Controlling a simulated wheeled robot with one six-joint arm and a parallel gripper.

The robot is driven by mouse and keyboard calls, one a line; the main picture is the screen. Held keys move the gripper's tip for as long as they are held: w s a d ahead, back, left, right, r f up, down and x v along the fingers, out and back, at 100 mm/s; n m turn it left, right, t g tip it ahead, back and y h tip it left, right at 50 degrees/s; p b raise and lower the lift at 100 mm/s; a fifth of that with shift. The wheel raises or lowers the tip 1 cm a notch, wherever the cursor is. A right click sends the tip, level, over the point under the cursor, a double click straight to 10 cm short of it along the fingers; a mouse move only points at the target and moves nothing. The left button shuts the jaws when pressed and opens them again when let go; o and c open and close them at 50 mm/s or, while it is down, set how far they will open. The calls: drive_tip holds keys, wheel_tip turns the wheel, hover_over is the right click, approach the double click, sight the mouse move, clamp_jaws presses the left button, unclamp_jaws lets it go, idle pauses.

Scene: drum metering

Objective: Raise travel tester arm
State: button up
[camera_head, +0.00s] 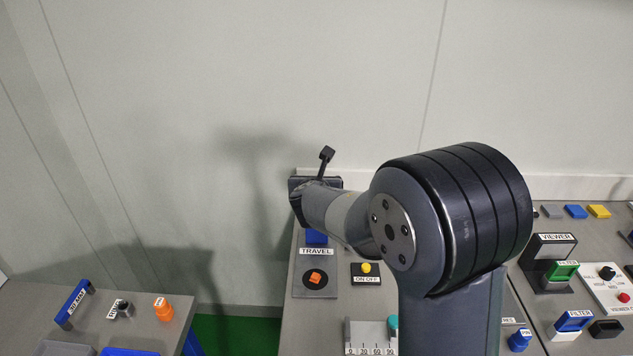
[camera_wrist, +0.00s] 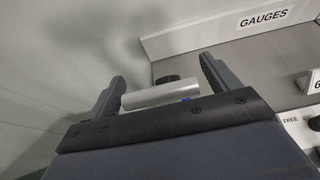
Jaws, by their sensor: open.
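The travel tester, labelled TRAVEL (camera_head: 316,251), stands at the left end of the middle bench in the head view. A blue part of it (camera_head: 316,237) shows just below my wrist. The bar may be the tester's arm; I cannot tell for certain. My gripper (camera_wrist: 163,75) is open, one finger on each side of the bar. I cannot tell whether either finger touches it. In the head view my arm hides the fingers.
A back ledge labelled GAUGES (camera_wrist: 262,18) rises behind the bench. An orange knob (camera_head: 315,277) and a yellow ON/OFF button (camera_head: 366,268) sit in front of the tester. A side bench (camera_head: 120,334) stands left across a green floor gap (camera_head: 238,330). A wall is close behind.

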drive_tip(key=v, duration=1)
drive_tip(key=shift+s, duration=0.4)
drive_tip(key=shift+r, duration=0.1)
drive_tip(key=x, duration=1.1)
drive_tip(key=shift+r, duration=0.15)
drive_tip(key=shift+s, duration=0.1)
